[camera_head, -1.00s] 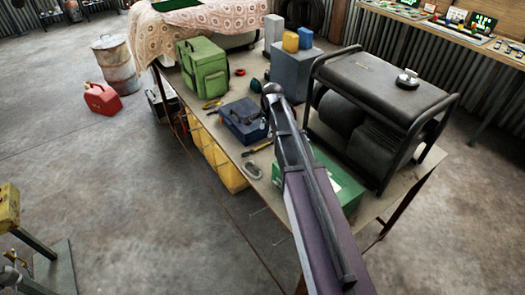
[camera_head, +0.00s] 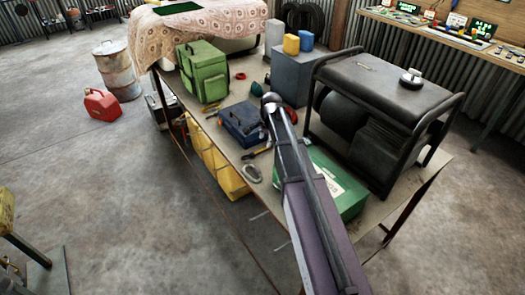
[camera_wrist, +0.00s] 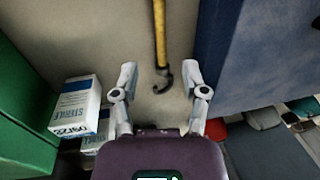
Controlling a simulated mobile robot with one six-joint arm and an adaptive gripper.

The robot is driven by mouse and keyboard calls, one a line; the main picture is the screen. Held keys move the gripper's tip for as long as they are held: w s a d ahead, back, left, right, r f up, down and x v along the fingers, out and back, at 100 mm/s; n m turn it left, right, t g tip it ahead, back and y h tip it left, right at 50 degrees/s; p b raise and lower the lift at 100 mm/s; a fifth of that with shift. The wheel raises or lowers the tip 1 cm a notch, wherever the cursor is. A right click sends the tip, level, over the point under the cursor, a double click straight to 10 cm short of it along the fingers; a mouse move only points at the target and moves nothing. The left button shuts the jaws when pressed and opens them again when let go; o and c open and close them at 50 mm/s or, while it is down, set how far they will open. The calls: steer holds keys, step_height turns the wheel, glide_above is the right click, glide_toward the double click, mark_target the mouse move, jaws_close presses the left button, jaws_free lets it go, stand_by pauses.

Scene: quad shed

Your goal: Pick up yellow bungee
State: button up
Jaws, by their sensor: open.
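The yellow bungee (camera_wrist: 160,36) lies on the table top in the wrist view, a thin yellow strap with a dark hook at its near end. My gripper (camera_wrist: 163,79) is open, with one finger on each side of the hook as seen in the picture; nothing is between the fingers that I can tell is gripped. The strap's far end runs out of the top of that view. My arm hides my gripper there.
The blue toolbox (camera_head: 241,124) stands beside the bungee. A black generator (camera_head: 380,105) and green bag (camera_head: 203,73) also stand on the table (camera_head: 222,138).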

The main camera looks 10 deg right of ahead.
mark_target(264, 148)
steer(key=shift+f, duration=0.1)
steer(key=shift+w+f+b, duration=0.2)
steer(key=shift+f+b, duration=0.65)
steer(key=shift+w+f+b, duration=0.15)
steer(key=shift+f+b, duration=0.65)
steer(key=shift+b, duration=0.05)
steer(key=shift+w+f+b, duration=0.2)
steer(key=shift+f+b, duration=0.65)
steer(key=shift+a, duration=0.1)
jaws_close()
